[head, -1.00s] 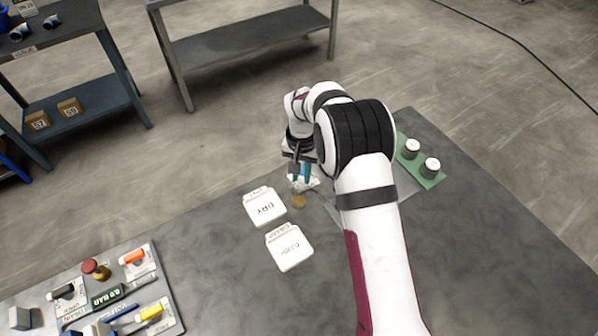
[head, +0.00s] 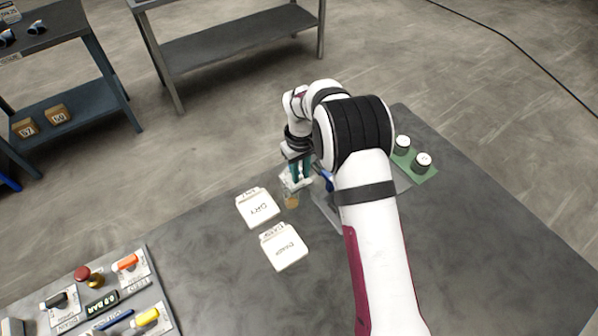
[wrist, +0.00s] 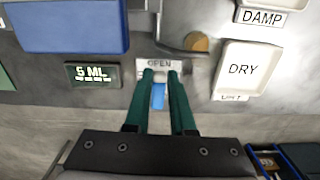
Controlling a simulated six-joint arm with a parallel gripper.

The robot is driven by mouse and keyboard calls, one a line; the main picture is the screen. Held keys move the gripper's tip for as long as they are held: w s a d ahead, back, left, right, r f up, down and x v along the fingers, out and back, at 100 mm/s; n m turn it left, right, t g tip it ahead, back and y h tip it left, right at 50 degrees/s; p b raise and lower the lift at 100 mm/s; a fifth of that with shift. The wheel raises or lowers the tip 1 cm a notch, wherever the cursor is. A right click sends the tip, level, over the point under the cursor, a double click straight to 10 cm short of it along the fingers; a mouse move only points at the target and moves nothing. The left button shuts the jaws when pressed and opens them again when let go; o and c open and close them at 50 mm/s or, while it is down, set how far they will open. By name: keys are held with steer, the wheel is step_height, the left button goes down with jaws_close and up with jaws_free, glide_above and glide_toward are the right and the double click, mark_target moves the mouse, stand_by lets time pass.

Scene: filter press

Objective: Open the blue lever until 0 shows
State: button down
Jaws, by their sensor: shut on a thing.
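The blue lever (wrist: 158,96) shows between the two green fingers in the wrist view, just below a plate marked OPEN (wrist: 158,65). My gripper (wrist: 160,76) is shut on the lever, with its fingertips over the lower part of that plate. A small display (wrist: 91,73) to the left reads "5 ML". In the head view my gripper (head: 300,174) points down at the far edge of the table, left of my arm. The lever cannot be made out clearly there.
A large blue block (wrist: 70,25) lies beyond the display. White DRY (head: 258,207) and DAMP (head: 284,246) trays stand left of my arm, near a round brown piece (head: 291,201). A green tray with two capped jars (head: 422,162) is right. A panel with coloured handles (head: 108,295) is front left.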

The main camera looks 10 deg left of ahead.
mark_target(301, 176)
steer(key=shift+w+n, duration=0.1)
steer(key=shift+n, duration=0.3)
steer(key=c, duration=0.8)
jaws_free()
steer(key=shift+o, duration=0.2)
steer(key=shift+r, duration=0.1)
step_height(301, 176, up, 16)
steer(key=shift+d, duration=0.15)
